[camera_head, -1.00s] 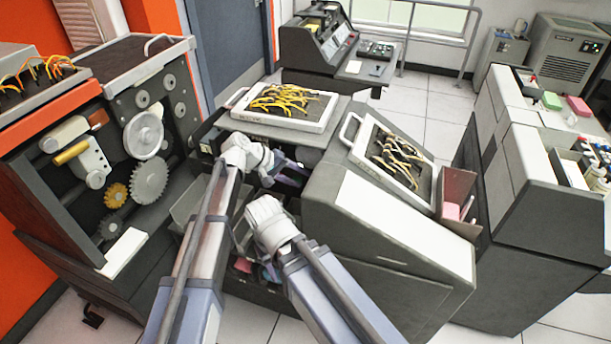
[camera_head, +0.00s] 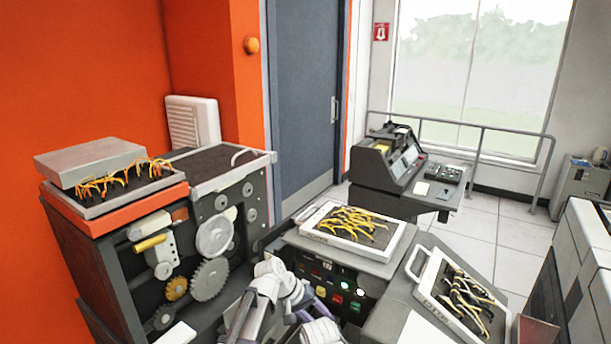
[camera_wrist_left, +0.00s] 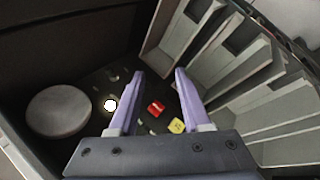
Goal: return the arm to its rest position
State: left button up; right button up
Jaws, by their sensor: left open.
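In the head view my left arm (camera_head: 266,282) comes up from the bottom edge, with its wrist bent in front of the dark button panel (camera_head: 325,270). The fingers are hard to make out there. In the left wrist view my left gripper (camera_wrist_left: 159,73) is open and empty. Beyond its fingers lie a red button (camera_wrist_left: 156,109), a yellow button (camera_wrist_left: 177,125) and a bright lit spot (camera_wrist_left: 110,105).
Right of my arms is a sloped console with a white-framed plugboard (camera_head: 456,298). Another plugboard (camera_head: 348,225) lies on top of the panel unit. A geared machine (camera_head: 212,235) stands close on the left. A round grey disc (camera_wrist_left: 58,110) shows in the wrist view.

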pick_arm(q)
jog(key=s+a+f+y, duration=0.2)
jog(key=s+a+y, duration=0.2)
jog(key=s+a, duration=0.55)
jog(key=s+a+f+y, duration=0.25)
jog(key=s+a, duration=0.35)
jog(key=a, duration=0.7)
jog(key=s+d+m+g+y, duration=0.1)
jog(key=s+d+m, duration=0.3)
jog(key=d, duration=0.7)
jog(key=shift+s+r+y, duration=0.35)
jog(key=shift+s, duration=0.3)
jog(key=shift+d, duration=0.2)
